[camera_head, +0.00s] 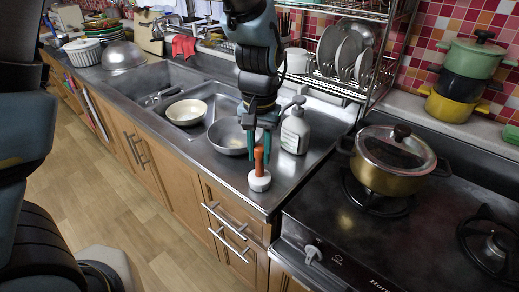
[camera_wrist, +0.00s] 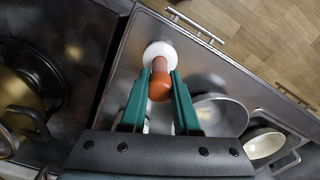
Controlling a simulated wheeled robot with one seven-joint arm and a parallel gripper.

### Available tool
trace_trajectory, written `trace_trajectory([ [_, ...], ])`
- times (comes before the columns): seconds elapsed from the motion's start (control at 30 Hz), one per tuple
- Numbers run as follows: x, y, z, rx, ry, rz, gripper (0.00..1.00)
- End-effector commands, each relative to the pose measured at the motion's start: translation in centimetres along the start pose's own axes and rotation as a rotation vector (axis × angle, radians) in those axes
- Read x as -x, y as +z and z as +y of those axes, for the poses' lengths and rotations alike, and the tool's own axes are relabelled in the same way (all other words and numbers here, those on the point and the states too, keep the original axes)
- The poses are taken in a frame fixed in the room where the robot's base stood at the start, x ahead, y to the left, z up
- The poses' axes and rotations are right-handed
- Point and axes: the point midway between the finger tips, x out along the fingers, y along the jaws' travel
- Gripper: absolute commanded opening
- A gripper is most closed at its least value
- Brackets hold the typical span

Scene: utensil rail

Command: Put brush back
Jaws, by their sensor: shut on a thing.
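The brush has an orange handle (camera_head: 259,160) and a round white head (camera_head: 260,182). It stands upright with its head down over the counter near the front edge. I cannot tell whether the head touches the counter. My gripper (camera_head: 259,145) points down with its teal fingers shut on the upper part of the handle. In the wrist view the orange handle (camera_wrist: 161,83) sits between the two fingertips (camera_wrist: 161,76), and the white head (camera_wrist: 160,51) shows beyond them. No empty place for the brush can be made out clearly.
A soap bottle (camera_head: 295,131) stands right of my gripper. A metal pan (camera_head: 228,136) and a cream bowl (camera_head: 186,112) lie in the sink area to the left. A dish rack (camera_head: 345,80) is behind. A lidded gold pot (camera_head: 393,165) sits on the stove at right.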

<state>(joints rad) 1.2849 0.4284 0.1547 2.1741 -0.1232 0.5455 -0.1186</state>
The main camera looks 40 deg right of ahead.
Motion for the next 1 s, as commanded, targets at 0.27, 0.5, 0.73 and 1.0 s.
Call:
trace_trajectory([
  [0.27, -0.2, 0.0, 0.0, 0.0, 0.0, 0.0, 0.0],
  [0.5, -0.3, 0.0, 0.0, 0.0, 0.0, 0.0, 0.5],
  [0.73, -0.2, 0.0, 0.0, 0.0, 0.0, 0.0, 0.59],
  [1.0, 1.1, -0.1, 0.1, -0.001, 0.001, 0.004, 0.59],
])
